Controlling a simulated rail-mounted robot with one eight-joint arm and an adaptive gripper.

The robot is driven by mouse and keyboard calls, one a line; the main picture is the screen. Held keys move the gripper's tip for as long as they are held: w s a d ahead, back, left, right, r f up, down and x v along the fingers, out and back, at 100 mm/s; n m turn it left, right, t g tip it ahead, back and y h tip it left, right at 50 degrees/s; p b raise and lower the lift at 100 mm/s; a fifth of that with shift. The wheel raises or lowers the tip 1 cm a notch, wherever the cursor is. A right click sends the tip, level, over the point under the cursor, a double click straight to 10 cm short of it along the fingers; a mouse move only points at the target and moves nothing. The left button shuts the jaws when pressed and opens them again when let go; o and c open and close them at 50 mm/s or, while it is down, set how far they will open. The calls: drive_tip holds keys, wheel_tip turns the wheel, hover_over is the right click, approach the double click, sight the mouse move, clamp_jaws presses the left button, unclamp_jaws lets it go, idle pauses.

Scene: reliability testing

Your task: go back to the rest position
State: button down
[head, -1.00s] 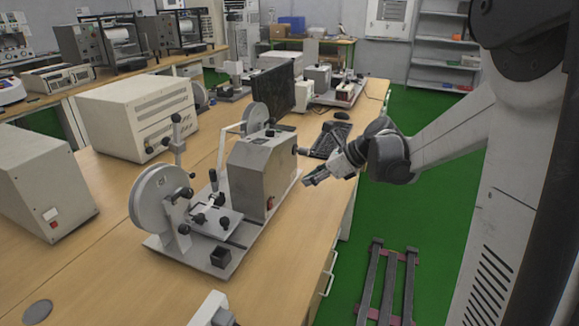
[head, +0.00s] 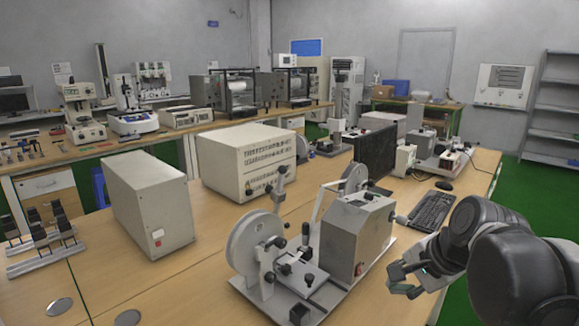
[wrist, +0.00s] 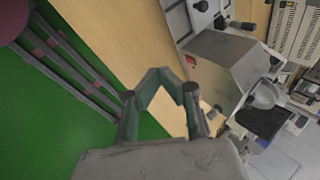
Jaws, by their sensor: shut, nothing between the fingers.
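My gripper (head: 402,282) is at the lower right of the head view, beside the bench's front edge and to the right of the grey boxed machine (head: 355,235). It is shut and empty. In the wrist view the fingers (wrist: 168,80) bend inward toward each other, with nothing held. They show over the wooden bench edge and the green floor. The grey machine lies beyond them at the upper right of that view, apart from the fingers.
The wooden bench (head: 200,290) carries a winding device with a round disc (head: 252,245), two beige boxes, a black screen (head: 375,155) and a keyboard (head: 432,211). Green floor (wrist: 50,130) lies beside the bench. A dark rail frame (wrist: 75,60) stands on it.

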drive_tip(key=s+a+f+n+t+h, duration=0.1)
drive_tip(key=s+n+h, duration=0.1)
drive_tip(key=s+n, duration=0.9)
drive_tip(key=shift+a+n+h, duration=0.15)
drive_tip(key=shift+n+h, duration=0.15)
drive_tip(key=shift+n, duration=0.2)
idle(0.3)
